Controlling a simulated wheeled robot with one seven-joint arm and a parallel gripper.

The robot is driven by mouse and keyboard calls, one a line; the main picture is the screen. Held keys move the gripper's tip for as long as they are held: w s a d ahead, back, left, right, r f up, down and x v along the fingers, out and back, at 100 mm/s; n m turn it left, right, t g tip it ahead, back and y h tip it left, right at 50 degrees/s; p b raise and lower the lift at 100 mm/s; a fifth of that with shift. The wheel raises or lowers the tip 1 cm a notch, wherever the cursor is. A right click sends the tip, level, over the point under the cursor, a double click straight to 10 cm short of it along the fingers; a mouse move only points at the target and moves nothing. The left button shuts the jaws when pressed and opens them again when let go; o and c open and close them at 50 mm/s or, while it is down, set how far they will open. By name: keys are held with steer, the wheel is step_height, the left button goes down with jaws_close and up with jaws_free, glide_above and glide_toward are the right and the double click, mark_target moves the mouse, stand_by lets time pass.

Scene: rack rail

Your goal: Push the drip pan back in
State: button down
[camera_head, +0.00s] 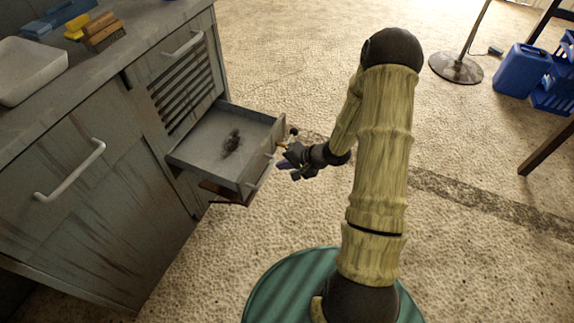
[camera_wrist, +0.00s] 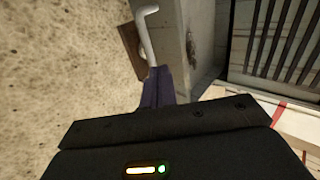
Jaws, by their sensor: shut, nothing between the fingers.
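The drip pan (camera_head: 214,137) is a grey metal drawer-like tray with a dark stain on its floor. In the head view it stands pulled out of the cabinet below the slatted vent. Its front has a bar handle (camera_head: 262,178), which also shows in the wrist view (camera_wrist: 148,30). My gripper (camera_head: 284,160) is shut and empty, close to the outside of the pan's front beside the handle. In the wrist view its dark fingers (camera_wrist: 157,88) reach up to the lower end of the handle. I cannot tell whether they touch it.
The grey cabinet (camera_head: 100,240) has a door handle (camera_head: 70,172) and a worktop with a white tray (camera_head: 28,70) and brushes (camera_head: 98,30). A brown ledge (camera_head: 225,193) juts out below the pan. Blue containers (camera_head: 521,70) stand far right. The floor before the pan is otherwise clear.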

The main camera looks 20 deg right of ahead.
steer(key=b+x, duration=0.1)
steer(key=x, duration=0.1)
steer(key=r+b+x, duration=0.1)
steer(key=x, duration=0.2)
steer(key=a+b+x, duration=0.1)
steer(key=x, duration=0.2)
steer(key=shift+w, duration=0.4)
steer(key=shift+w+a+r+b, duration=0.15)
steer(key=shift+w+a+b, duration=0.15)
steer(key=shift+w+a, duration=0.15)
steer(key=shift+r, duration=0.1)
